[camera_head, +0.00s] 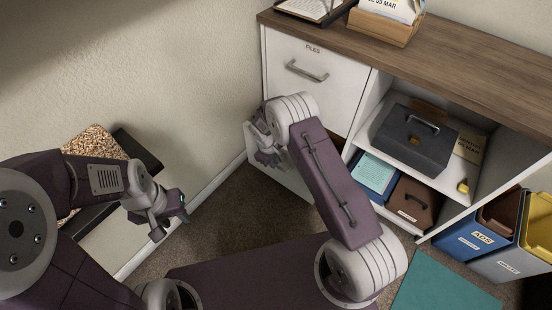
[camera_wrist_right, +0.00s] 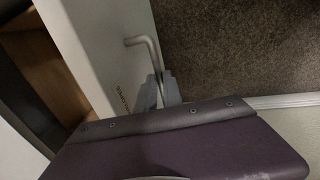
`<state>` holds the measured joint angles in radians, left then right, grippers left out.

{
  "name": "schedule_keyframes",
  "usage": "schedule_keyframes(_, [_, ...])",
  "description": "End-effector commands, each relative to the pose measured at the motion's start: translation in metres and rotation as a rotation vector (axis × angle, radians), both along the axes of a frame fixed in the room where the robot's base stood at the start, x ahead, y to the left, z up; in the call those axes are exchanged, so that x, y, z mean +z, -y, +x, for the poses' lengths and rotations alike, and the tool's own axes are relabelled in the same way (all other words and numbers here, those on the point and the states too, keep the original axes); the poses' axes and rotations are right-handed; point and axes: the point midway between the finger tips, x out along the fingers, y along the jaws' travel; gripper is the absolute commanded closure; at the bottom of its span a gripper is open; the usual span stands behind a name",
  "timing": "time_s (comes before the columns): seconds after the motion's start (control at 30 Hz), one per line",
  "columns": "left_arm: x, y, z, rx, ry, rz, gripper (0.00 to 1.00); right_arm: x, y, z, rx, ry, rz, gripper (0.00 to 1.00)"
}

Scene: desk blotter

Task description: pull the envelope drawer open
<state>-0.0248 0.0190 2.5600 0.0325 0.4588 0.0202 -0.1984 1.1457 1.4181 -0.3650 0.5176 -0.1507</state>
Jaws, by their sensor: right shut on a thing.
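The envelope drawer (camera_head: 293,178) is the lower white drawer of the desk cabinet, below the drawer marked FILES. In the right wrist view its white front (camera_wrist_right: 92,40) carries a label, and the wooden inside (camera_wrist_right: 35,65) shows behind it, so the drawer stands at least partly open. My right gripper (camera_head: 266,152) is at the drawer front, shut on the grey bar handle (camera_wrist_right: 146,44); its fingertips (camera_wrist_right: 157,92) show at the handle's near end. In the head view my right arm hides much of the drawer. My left gripper (camera_head: 172,214) is open and empty, away from the cabinet.
The FILES drawer (camera_head: 308,78) above is shut. Shelves to the right hold a dark box (camera_head: 412,138) and a brown case (camera_head: 412,203). Blue and grey bins (camera_head: 480,235) stand at the right. A dark stand (camera_head: 128,150) is by the left wall. Carpet (camera_head: 235,215) before the drawer is clear.

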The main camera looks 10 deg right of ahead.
Motion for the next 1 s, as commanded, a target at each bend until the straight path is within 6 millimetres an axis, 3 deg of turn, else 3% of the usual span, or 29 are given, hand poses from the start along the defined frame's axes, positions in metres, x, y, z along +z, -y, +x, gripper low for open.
schedule_keyframes(0.1, [0.014, 0.000, 0.000, 0.000, 0.000, 0.000, 0.64, 0.004, -0.029, -0.022, 0.009, -0.004, 0.001, 1.00])
schedule_keyframes(0.4, [0.018, 0.000, 0.000, 0.000, 0.000, 0.000, 0.64, 0.001, -0.088, -0.068, 0.005, -0.001, 0.003, 1.00])
schedule_keyframes(0.57, [0.018, 0.000, 0.000, 0.000, 0.000, 0.000, 0.64, 0.000, -0.100, -0.077, 0.003, 0.001, 0.003, 1.00])
schedule_keyframes(0.87, [0.018, 0.000, 0.000, 0.000, 0.000, 0.000, 0.64, 0.000, -0.100, -0.078, 0.001, 0.001, 0.003, 1.00])
schedule_keyframes(0.9, [0.018, 0.000, 0.000, 0.000, 0.000, 0.000, 0.64, 0.000, -0.100, -0.078, 0.001, 0.001, 0.003, 0.81])
schedule_keyframes(0.93, [0.018, 0.000, 0.000, 0.000, 0.000, 0.000, 0.64, 0.000, -0.100, -0.078, 0.001, 0.001, 0.003, 0.73])
schedule_keyframes(1.0, [0.018, 0.000, 0.000, 0.000, 0.000, 0.000, 0.64, 0.000, -0.100, -0.078, 0.001, 0.001, 0.003, 0.67])
